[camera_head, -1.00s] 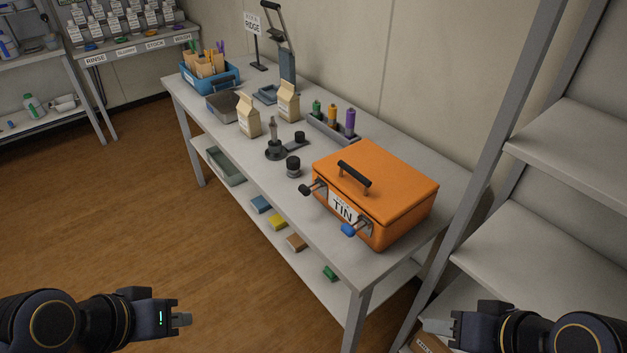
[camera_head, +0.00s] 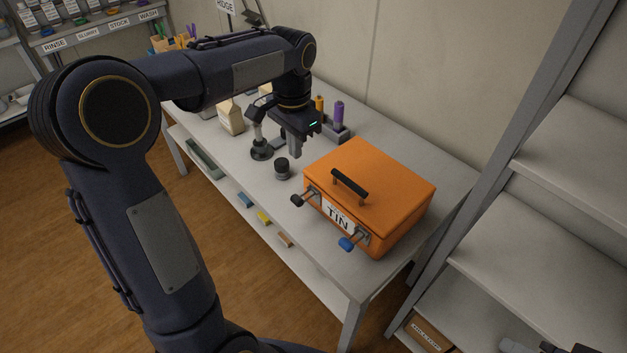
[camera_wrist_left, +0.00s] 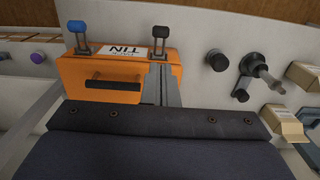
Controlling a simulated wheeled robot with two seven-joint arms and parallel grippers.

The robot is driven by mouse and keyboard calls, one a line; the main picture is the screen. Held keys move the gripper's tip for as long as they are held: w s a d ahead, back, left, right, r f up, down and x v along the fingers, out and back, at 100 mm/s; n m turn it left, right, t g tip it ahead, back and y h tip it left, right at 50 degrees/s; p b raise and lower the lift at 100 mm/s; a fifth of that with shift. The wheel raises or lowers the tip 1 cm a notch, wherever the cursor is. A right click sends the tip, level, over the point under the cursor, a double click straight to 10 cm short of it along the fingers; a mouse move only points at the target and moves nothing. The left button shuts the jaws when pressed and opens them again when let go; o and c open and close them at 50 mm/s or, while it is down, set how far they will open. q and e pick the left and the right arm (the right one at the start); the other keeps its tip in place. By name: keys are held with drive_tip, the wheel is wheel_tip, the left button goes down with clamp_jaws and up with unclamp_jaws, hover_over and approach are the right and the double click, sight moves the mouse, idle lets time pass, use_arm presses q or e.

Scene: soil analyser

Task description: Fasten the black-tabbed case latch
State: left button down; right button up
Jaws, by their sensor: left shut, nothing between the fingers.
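The orange case (camera_head: 385,190), labelled TIN, sits lid down on the bench with a black handle on top. Its black-tabbed latch (camera_head: 297,200) is on the left of the front face, its lever sticking outward. The blue-tabbed latch (camera_head: 347,243) is on the right, also sticking out. In the left wrist view, the black tab (camera_wrist_left: 161,29) shows just beyond my fingertips, with the case (camera_wrist_left: 100,72) behind. My left gripper (camera_head: 296,152) is shut and empty, pointing down above the bench, behind and left of the case. My right gripper (camera_head: 508,346) barely shows at the bottom edge.
A black-capped jar (camera_head: 282,168) and a dark stand (camera_head: 261,150) are close to my left gripper. A rack with a purple bottle (camera_head: 338,112) stands behind. Grey shelves (camera_head: 540,250) are on the right. The bench front corner is clear.

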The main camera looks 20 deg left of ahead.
sight(296, 198)
use_arm(q)
drive_tip(key=shift+f, duration=0.1)
wheel_tip(296, 198, down, 14)
drive_tip(key=shift+s+r+p, duration=0.1)
drive_tip(key=shift+p, duration=0.45)
idle(0.4)
